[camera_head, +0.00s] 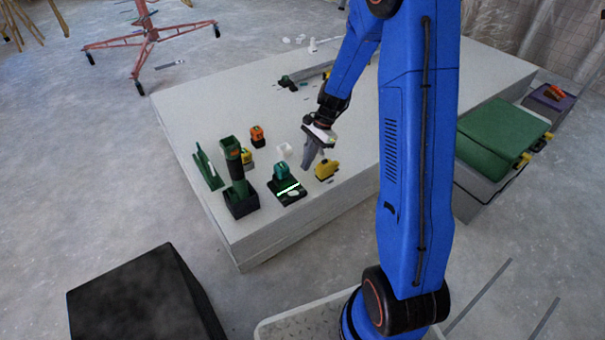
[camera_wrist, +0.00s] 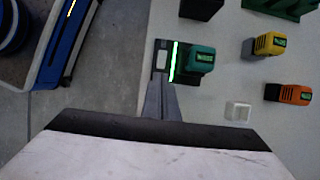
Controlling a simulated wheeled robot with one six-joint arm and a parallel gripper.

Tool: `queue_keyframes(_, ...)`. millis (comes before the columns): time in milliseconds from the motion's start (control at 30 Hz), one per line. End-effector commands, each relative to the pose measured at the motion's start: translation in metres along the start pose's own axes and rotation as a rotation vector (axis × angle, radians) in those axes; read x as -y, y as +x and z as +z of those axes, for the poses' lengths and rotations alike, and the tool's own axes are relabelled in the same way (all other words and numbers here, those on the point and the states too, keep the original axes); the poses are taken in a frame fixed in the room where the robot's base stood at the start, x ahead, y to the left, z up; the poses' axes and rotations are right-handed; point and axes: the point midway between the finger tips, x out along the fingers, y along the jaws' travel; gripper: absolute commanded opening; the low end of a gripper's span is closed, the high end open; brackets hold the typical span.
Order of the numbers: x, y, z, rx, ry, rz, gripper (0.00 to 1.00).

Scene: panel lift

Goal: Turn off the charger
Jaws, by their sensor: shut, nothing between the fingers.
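The charger (camera_head: 287,191) is a flat black base near the front edge of the table, with a lit green strip and a teal battery (camera_head: 281,172) seated on it. In the wrist view the charger (camera_wrist: 162,72) shows at upper middle, with the teal battery (camera_wrist: 201,61) on its right. A pale rectangular patch (camera_wrist: 162,57) lies on the base left of the strip. My gripper (camera_head: 307,167) is shut and empty, pointing down to the right of the charger. In the wrist view its fingertips (camera_wrist: 161,84) reach the charger's lower edge; I cannot tell whether they touch.
A yellow battery (camera_head: 326,170) stands close right of my gripper. A white block (camera_head: 284,151), an orange battery (camera_head: 257,135) and another yellow one (camera_head: 247,156) stand behind. A tall green tool (camera_head: 234,160) in a black holder (camera_head: 240,200) stands left. The table's (camera_head: 300,225) front is clear.

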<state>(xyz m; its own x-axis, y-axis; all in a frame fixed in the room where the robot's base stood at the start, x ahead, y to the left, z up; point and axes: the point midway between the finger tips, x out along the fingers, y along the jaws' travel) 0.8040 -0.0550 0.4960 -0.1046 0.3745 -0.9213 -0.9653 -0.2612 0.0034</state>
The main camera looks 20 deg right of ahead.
Motion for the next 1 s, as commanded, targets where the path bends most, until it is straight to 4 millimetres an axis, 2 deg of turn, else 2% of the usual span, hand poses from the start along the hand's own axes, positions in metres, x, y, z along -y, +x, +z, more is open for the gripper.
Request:
queue_keyframes(100,0.0,-0.015,0.0,0.0,-0.001,-0.001,0.0)
queue_keyframes(267,0.0,-0.026,0.0,0.0,0.001,0.0,0.0)
queue_keyframes(733,0.0,-0.028,0.0,0.001,0.016,0.001,0.0)
queue_keyframes(867,0.0,-0.028,0.0,0.005,0.103,0.001,0.0)
queue_keyframes(1000,0.001,-0.028,0.0,0.013,0.283,0.002,0.0)
